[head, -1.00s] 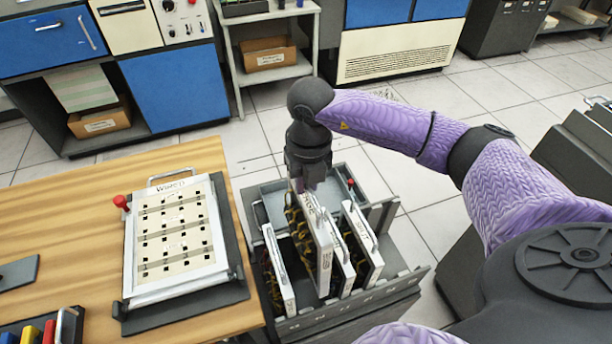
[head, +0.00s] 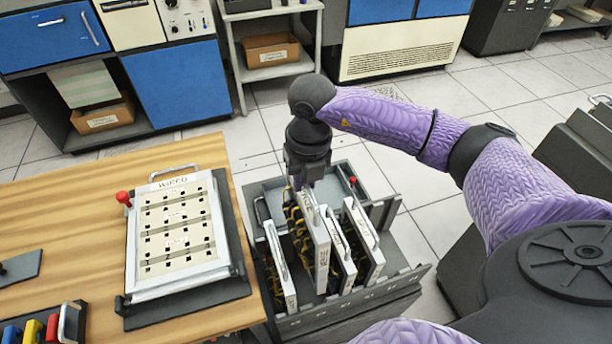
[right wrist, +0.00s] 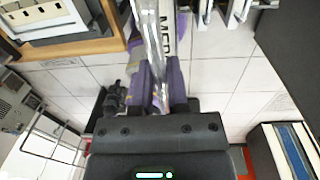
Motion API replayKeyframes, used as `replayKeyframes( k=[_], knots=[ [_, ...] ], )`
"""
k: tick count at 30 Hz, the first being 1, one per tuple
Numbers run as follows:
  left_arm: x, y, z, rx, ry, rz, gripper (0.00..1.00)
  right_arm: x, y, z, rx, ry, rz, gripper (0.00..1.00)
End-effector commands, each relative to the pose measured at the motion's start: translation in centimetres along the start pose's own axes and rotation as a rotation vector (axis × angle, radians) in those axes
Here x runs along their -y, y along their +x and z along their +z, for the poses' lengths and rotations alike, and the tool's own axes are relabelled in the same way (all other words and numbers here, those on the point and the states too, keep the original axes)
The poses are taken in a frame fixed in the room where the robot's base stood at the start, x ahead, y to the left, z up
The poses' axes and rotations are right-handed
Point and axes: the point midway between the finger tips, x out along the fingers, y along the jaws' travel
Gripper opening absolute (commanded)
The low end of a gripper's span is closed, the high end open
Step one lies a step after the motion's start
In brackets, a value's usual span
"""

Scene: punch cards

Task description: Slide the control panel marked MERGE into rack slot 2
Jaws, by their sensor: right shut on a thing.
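My right gripper (head: 305,186) is shut on the handle of a white-faced control panel (head: 318,250) with yellow wiring behind it. The panel is upright, among the panels of the grey rack (head: 345,312). It stands higher than its neighbours; its lower edge and seating are hard to make out. One panel (head: 282,268) is on its left and two, a near one (head: 343,262) and a farther one (head: 367,245), on its right. The slot numbers are unreadable. My left gripper is out of view.
A wooden table (head: 60,210) on the left bears a framed board marked WIRED (head: 180,225) with a red-knobbed lever (head: 123,198). Coloured blocks (head: 35,330) are at the lower left. A grey tray area (head: 270,205) lies behind the panels. Shelving and cabinets stand beyond the tiled floor.

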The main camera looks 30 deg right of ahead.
Motion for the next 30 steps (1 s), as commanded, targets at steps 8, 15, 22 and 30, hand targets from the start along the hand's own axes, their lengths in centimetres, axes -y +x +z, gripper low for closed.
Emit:
replayKeyframes(
  k=[8,15,22,30],
  knots=[
    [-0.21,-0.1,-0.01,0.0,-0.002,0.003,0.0,-0.05,-0.2,0.09,0.004,0.0,0.023,0.0],
    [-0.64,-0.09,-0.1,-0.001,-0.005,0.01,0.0,-0.05,-0.13,0.08,0.004,0.001,0.033,0.0],
    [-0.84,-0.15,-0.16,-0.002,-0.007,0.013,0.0,-0.08,-0.19,0.12,0.003,0.0,0.048,0.0],
    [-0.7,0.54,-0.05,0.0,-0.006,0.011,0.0,-0.03,0.76,0.16,0.003,0.0,0.047,0.0]
  ],
)
